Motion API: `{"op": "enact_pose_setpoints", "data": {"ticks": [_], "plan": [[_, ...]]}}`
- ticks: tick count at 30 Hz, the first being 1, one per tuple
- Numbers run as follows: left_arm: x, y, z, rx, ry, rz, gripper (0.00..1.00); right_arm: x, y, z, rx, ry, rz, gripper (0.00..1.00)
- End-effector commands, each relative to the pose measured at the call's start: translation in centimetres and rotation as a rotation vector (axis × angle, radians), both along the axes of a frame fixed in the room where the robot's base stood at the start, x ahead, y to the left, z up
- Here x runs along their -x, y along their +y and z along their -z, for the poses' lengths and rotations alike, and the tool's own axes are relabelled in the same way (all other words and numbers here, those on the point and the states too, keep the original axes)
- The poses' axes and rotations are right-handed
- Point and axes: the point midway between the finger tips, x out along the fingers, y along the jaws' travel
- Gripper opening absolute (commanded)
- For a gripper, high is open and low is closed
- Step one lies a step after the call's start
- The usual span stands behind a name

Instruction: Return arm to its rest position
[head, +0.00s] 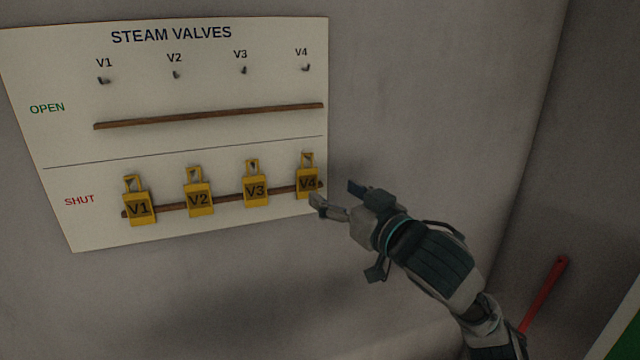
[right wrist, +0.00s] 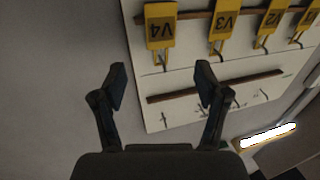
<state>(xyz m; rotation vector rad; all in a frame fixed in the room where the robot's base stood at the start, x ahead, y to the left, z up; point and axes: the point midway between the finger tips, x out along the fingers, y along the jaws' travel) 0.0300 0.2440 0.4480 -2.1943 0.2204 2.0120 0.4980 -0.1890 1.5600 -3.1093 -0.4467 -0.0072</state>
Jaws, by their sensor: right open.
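My right gripper (head: 335,197) is open and empty, just right of and below the V4 tag (head: 307,182) in the head view. In the right wrist view its two fingers (right wrist: 160,88) stand apart with nothing between them. The yellow tags V1 (head: 138,207), V2 (head: 199,199), V3 (head: 256,189) and V4 hang in the SHUT row of the steam valves board (head: 200,150). The V4 tag also shows in the right wrist view (right wrist: 160,28), beyond the fingers and apart from them. My left gripper is not in view.
A brown ledge (head: 210,116) runs along the OPEN row, with small hooks above and no tags on it. A red bar (head: 545,292) leans at the lower right, near a green panel (head: 628,320). The grey wall right of the board is clear.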

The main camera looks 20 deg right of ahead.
Motion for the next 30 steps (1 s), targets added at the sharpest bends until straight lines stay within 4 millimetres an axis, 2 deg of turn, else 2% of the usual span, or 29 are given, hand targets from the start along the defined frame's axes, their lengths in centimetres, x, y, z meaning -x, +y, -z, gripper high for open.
{"op": "enact_pose_setpoints", "data": {"ticks": [3, 9, 14, 17, 20, 23, 24, 26, 27, 29, 30], "plan": [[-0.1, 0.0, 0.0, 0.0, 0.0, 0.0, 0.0, 2.1, -0.7, 0.0, 0.001, -0.001, 0.002, 0.73], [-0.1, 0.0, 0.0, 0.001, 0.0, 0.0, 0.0, 3.8, -1.2, 0.1, 0.0, 0.001, 0.001, 0.73], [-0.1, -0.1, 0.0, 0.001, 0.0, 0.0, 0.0, 3.7, -1.1, 0.8, 0.004, 0.012, -0.001, 0.73], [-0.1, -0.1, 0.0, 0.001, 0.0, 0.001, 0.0, 2.1, -0.6, 3.8, 0.017, 0.055, -0.006, 0.73], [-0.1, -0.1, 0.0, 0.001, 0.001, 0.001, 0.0, -0.3, 0.2, 9.7, 0.041, 0.137, -0.012, 0.73], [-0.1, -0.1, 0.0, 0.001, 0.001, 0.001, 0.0, -2.2, 0.9, 17.4, 0.067, 0.237, -0.016, 0.73], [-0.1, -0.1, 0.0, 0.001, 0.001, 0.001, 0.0, -2.6, 1.1, 20.7, 0.077, 0.277, -0.017, 0.73], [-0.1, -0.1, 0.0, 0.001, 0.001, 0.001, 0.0, -2.7, 1.4, 25.5, 0.091, 0.34, -0.016, 0.73], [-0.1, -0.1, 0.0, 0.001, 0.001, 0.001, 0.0, -2.6, 1.5, 28.7, 0.099, 0.384, -0.014, 0.73], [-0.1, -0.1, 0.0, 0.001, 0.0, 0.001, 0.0, -1.9, 1.6, 33.5, 0.111, 0.449, -0.009, 0.73], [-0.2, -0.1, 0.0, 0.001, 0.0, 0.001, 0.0, -1.1, 1.6, 36.6, 0.118, 0.495, -0.005, 0.73]]}}
